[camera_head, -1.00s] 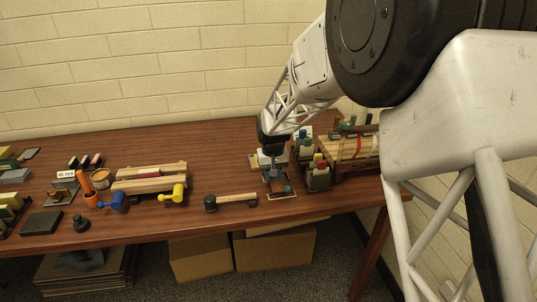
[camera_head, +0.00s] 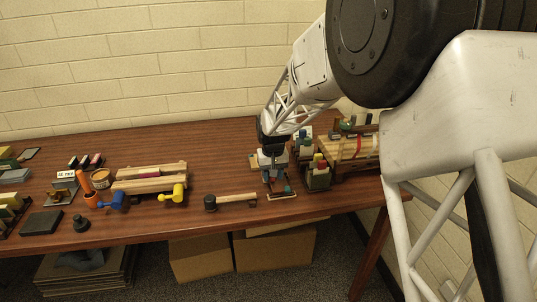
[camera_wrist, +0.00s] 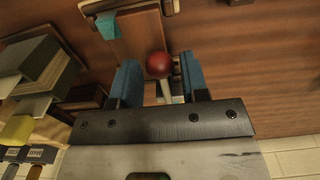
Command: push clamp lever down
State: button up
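The clamp lever shows in the wrist view as a red ball knob (camera_wrist: 159,65) on a pale shaft (camera_wrist: 166,91). It stands over a brown wooden base (camera_wrist: 136,38) with a teal block (camera_wrist: 108,25) at one end. My gripper (camera_wrist: 159,68) is open, with one blue finger on each side of the knob and a visible gap on both sides. In the head view my gripper (camera_head: 271,172) is low over the small clamp base (camera_head: 283,195) near the table's front edge. The knob is hidden there.
A rack of colour bottles (camera_head: 317,177) stands close to the right of the clamp. A wooden-handled tool (camera_head: 232,200) lies to its left. Farther left are yellow (camera_head: 177,194) and blue (camera_head: 113,202) items by a wooden tray.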

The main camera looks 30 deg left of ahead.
dwell(0.3)
jog(key=shift+r, duration=3)
jog(key=shift+w+d+r, duration=0.1)
jog(key=shift+d+r, duration=0.05)
jog(key=shift+d, duration=0.1)
jog(key=s+d+r+m, duration=0.1)
jog(key=d+r, duration=0.4)
jog(key=d, duration=0.7)
jog(key=s+d+r+m+t, duration=0.15)
jog(key=d+r, duration=0.35)
jog(key=d, duration=0.7)
jog(key=s+d+r+m, duration=0.2)
jog(key=d+r, duration=0.3)
jog(key=d, duration=0.7)
jog(key=s+d+m+t, duration=0.1)
jog(key=s+d+m, duration=0.3)
jog(key=s+d, duration=2)
jog(key=shift+s+d+f+m, duration=0.25)
jog(key=shift+d+f+m, duration=0.1)
jog(key=shift+d+f, duration=0.05)
